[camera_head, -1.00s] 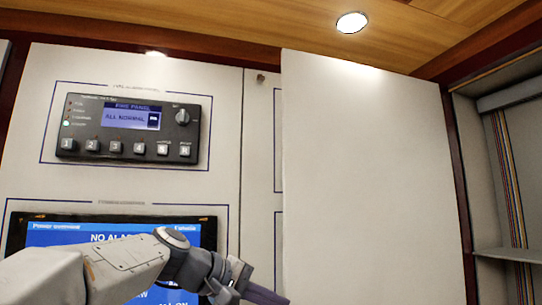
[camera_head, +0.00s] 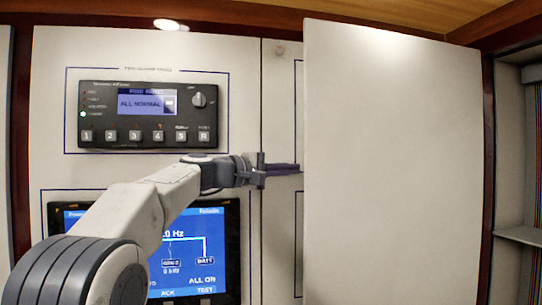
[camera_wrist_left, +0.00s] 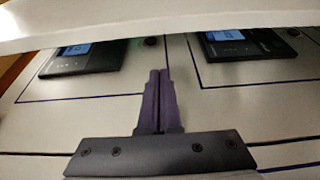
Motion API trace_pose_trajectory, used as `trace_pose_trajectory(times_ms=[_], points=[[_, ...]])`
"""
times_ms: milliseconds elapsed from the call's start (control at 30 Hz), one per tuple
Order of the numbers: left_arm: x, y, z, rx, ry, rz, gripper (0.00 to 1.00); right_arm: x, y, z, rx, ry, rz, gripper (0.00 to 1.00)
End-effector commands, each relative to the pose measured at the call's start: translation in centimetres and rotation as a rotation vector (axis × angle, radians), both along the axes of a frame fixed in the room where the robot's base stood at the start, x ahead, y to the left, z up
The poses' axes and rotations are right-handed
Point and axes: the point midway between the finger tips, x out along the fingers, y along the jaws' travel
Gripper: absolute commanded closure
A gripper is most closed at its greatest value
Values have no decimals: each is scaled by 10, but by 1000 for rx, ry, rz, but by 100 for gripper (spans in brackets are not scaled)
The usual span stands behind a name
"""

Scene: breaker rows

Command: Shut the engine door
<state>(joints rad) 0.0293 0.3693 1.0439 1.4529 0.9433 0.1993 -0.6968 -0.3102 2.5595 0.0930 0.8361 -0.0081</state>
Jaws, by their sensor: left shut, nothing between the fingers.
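The engine door appears to be the large plain off-white panel (camera_head: 395,165) standing open on the right in the head view. My left gripper (camera_head: 284,170) is shut and empty, its dark purple fingers pointing right to the door's left edge, where the tips seem to pass behind it. I cannot tell whether they touch it. In the left wrist view the shut fingers (camera_wrist_left: 155,100) point up toward a pale slab, likely the door (camera_wrist_left: 150,28), crossing the top. My right gripper is not in view.
A fire panel (camera_head: 148,115) with buttons and a knob is on the white wall at left. A blue power screen (camera_head: 190,255) sits below it, partly hidden by my left arm. An open recess with a shelf (camera_head: 518,237) is at far right.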

Motion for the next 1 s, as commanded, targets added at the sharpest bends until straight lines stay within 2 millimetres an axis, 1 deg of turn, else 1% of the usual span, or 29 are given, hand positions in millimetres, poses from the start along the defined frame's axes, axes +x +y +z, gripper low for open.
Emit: trace_pose_trajectory(times_ms=[33, 100, 300, 467, 733, 767, 867, 1000], points=[[-11, -1, 3, -1, -4, 0, 100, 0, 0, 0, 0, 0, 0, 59], [-19, -3, 2, 0, -3, 0, 100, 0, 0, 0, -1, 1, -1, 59], [-34, -8, 2, 0, -3, 0, 100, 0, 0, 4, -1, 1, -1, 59], [-39, -10, 1, 0, -4, 1, 100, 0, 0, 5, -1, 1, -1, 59], [-39, -9, 0, 0, -4, 1, 100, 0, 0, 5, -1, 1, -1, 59], [-39, -13, 0, 0, -4, 0, 100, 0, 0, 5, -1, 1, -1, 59], [-41, -13, 0, 0, -4, -2, 100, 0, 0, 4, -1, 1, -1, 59], [-52, -23, 0, 0, -5, -13, 100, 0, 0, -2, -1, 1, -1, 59]])
